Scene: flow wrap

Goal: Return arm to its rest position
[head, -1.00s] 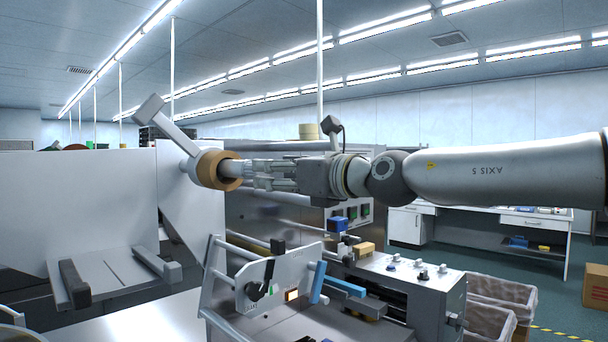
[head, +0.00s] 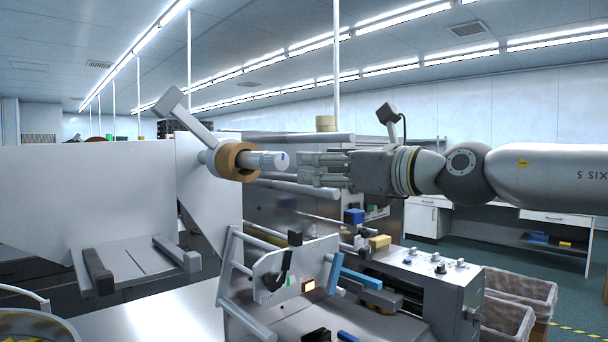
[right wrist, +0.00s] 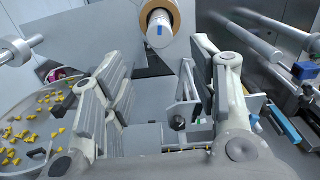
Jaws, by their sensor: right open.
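My right arm comes in from the right in the head view. Its gripper (head: 322,169) is open and empty, with its fingers pointing left. The tips are a short gap to the right of the end of a pale spindle (head: 268,161). An orange-brown roll (head: 236,161) sits around that spindle, against the upright metal plate. In the right wrist view the open fingers (right wrist: 165,95) frame an empty gap, and the roll (right wrist: 158,12) and the spindle end (right wrist: 159,30) show beyond them. My left gripper is not in view.
Below the gripper stands a control panel (head: 290,279) with a black knob and a blue lever (head: 360,279). Metal rollers (head: 300,187) run behind the fingers. A round tray (right wrist: 22,115) of yellow pieces lies at left in the wrist view. Lined bins (head: 520,290) stand at lower right.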

